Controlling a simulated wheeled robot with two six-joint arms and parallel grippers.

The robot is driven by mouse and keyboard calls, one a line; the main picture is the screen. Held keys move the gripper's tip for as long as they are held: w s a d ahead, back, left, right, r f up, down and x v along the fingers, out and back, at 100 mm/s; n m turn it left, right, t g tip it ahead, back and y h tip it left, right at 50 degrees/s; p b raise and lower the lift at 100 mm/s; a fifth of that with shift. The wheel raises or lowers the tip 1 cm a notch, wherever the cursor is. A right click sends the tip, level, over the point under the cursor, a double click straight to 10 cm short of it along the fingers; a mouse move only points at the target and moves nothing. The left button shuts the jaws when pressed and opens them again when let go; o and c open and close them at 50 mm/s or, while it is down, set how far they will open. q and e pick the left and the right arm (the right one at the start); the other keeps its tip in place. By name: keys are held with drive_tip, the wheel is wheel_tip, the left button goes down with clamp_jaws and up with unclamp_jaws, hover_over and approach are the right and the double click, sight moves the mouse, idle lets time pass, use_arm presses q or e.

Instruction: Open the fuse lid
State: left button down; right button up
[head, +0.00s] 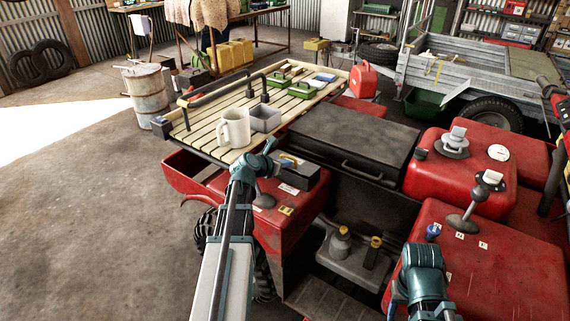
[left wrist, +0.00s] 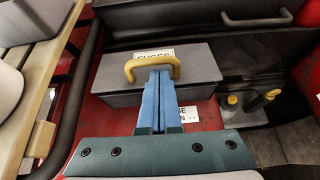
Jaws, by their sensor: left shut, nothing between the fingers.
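The fuse box (head: 303,178) is a grey box on the red bodywork beside the slatted rack. In the left wrist view its grey lid (left wrist: 200,66) lies flat and looks closed, with a "FUSES" label (left wrist: 152,53) and a yellow handle (left wrist: 131,68). My left gripper (head: 283,163) is at the lid. Its blue fingers are shut with nothing between them, and their tips (left wrist: 158,70) overlap the handle's opening in the picture. Whether they touch the handle I cannot tell. My right arm is at the lower right of the head view; its fingers are not clear.
The slatted rack (head: 200,140) carries a white mug (head: 234,128) and a grey tray (head: 265,119) close to the left gripper. A black seat (head: 345,135) is just behind the box. A red tank (head: 490,265) stands by my right arm. Concrete floor is free at left.

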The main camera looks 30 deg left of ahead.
drive_tip(key=shift+r+p, duration=0.4)
